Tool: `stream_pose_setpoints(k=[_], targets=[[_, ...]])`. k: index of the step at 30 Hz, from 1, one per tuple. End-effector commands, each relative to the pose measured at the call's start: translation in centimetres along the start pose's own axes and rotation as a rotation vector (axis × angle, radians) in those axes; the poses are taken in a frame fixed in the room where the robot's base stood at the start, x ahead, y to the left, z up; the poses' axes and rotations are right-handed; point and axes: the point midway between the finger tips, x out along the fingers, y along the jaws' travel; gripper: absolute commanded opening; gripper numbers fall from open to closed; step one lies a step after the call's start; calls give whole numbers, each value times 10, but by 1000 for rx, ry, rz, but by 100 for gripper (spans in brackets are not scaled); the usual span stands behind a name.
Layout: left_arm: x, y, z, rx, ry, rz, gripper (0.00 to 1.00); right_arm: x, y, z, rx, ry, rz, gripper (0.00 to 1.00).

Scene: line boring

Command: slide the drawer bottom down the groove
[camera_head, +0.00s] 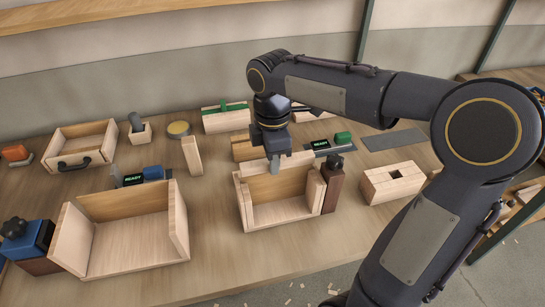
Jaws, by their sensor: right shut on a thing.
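A three-sided light wood drawer (250,211) stands on the bench at the middle, its inside facing me. A thin light wood panel, which looks like the drawer bottom (300,161), stands at the drawer's far edge. My right gripper (275,164) points down over that edge and is shut on the panel. The panel's lower part is hidden by the drawer, so I cannot tell whether its edge is in the groove. My left gripper is not in view.
A dark clamp block (332,187) stands against the drawer's right side. A larger open drawer (130,230) stands at left beside a blue clamp (28,238). A slotted wood block (392,183) is at right. Several blocks line the back. Bench space between the drawers is clear.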

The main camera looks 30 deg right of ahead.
Motion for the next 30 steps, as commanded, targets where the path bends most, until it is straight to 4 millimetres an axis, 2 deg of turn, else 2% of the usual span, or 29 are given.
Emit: stream_pose_setpoints(k=[11,12,17,25,30], targets=[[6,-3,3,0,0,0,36,11,0,0,0,-1,-1,0],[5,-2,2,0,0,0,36,9,0,0,0,-1,-1,25],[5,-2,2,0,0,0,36,9,0,0,0,0,0,45],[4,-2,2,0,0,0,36,8,0,0,0,0,0,45],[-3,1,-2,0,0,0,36,-1,0,0,0,0,0,45]])
